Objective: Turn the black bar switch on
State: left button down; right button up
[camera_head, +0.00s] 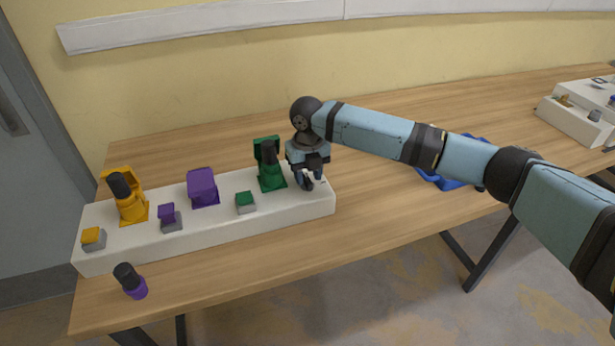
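The long white socket box (210,233) lies on the wooden table. My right gripper (307,187) points down at the right end of its top, with its fingertips at or just above the surface. I cannot make out a black bar switch; dark shapes at the fingertips blend with the gripper, so it may be hidden there. Whether the fingers are open or shut is unclear. My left gripper is out of view.
Yellow (134,208), purple (203,187) and green (271,177) sockets stand on the box, with small coloured switches in front. A blue tray (441,181) and another white box (578,122) are to the right.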

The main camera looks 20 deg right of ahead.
jog(key=shift+f, duration=0.5)
grip_shut()
